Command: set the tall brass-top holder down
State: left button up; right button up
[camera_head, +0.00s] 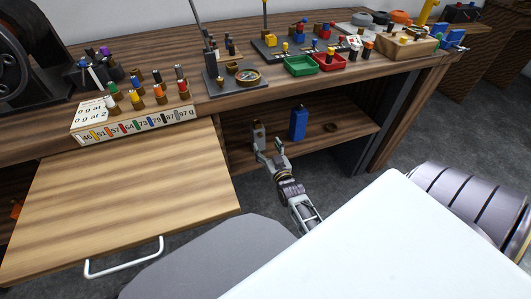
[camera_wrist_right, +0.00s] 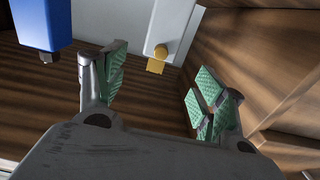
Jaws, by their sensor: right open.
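The tall holder, pale grey with a brass-coloured top (camera_head: 258,131), stands on the lower shelf under the workbench. In the right wrist view, which looks upside down, its pale body (camera_wrist_right: 172,25) and brass tip lie beyond the gap between my fingers. My right gripper (camera_head: 267,147) is open in front of it, with nothing visible between the green pads (camera_wrist_right: 160,82). The holder looks clear of both fingers. Its lower part is partly hidden by the gripper in the head view. My left gripper is out of view.
A blue block-like holder (camera_head: 298,123) stands beside it on the shelf (camera_head: 350,115), with a small brown ring (camera_head: 331,127) farther right. A pulled-out wooden board (camera_head: 130,200) with a white handle is at left. The benchtop above carries trays, pegs and a numbered rack (camera_head: 135,128).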

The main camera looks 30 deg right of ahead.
jog(key=shift+a, duration=0.1)
jog(key=s+a+f+n+g+y, duration=0.2)
jog(key=s+a+g, duration=0.2)
jog(key=a, duration=0.2)
jog(key=s+a+f+n+g+y, duration=0.1)
jog(key=s+a+f+g+y, duration=0.2)
jog(key=a, duration=0.3)
jog(key=s+a+n+g, duration=0.1)
jog(key=s+a+g, duration=0.2)
jog(key=s, duration=0.5)
jog(key=s+a+n+g, duration=0.1)
jog(key=s+a+g, duration=0.3)
jog(key=s, duration=0.4)
jog(key=shift+a+y, duration=0.35)
jog(key=shift+y, duration=0.05)
jog(key=shift+w+r, duration=0.1)
jog(key=shift+r, duration=0.05)
